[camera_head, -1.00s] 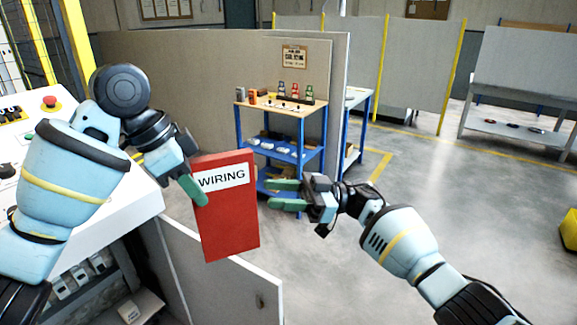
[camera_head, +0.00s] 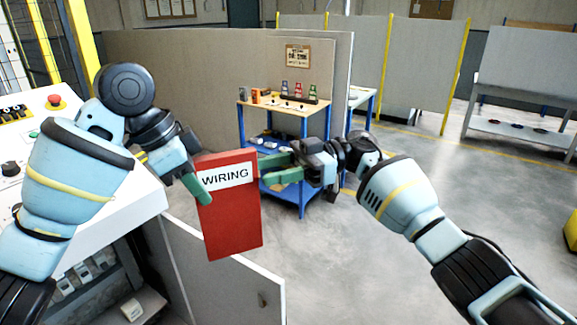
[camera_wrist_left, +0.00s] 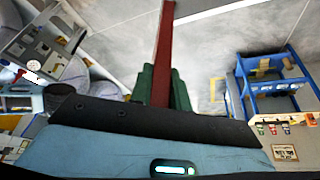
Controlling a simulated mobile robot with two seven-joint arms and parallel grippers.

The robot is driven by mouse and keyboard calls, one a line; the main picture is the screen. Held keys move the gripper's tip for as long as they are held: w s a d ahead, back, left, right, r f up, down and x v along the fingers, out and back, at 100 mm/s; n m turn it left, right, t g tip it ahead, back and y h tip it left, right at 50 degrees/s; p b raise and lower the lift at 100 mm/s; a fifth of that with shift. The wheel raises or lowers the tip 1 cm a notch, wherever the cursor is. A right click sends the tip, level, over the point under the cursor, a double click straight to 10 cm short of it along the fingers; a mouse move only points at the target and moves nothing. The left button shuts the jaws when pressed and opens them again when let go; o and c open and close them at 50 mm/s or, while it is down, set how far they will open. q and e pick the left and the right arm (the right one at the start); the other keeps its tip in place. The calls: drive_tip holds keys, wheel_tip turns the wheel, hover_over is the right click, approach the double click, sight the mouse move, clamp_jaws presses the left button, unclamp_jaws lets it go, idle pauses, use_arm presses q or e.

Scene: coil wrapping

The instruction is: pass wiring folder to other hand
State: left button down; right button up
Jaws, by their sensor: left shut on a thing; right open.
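A red wiring folder (camera_head: 232,222) with a white label reading WIRING hangs upright in the air in the head view. My left gripper (camera_head: 203,190) is shut on its left edge. In the left wrist view the folder (camera_wrist_left: 164,45) shows edge-on between the green fingers of the left gripper (camera_wrist_left: 162,88). My right gripper (camera_head: 273,170) is open at the folder's upper right edge, with its green fingers pointing left. Its fingertips overlap the edge in the picture; I cannot tell whether they touch it.
A white control panel (camera_head: 110,215) with a red button (camera_head: 54,101) stands at the left. A blue-framed workbench (camera_head: 303,195) with bottles stands behind the right gripper. A grey partition (camera_head: 180,80) is behind the folder. Open floor (camera_head: 340,270) lies at the right.

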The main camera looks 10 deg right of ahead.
sight(229, 178)
drive_tip(key=x, duration=0.8)
drive_tip(key=shift+s+a, duration=0.1)
drive_tip(key=shift+a, duration=0.05)
clamp_jaws()
use_arm(q)
drive_tip(key=c, duration=1.3)
unclamp_jaws()
drive_tip(key=shift+o, duration=0.2)
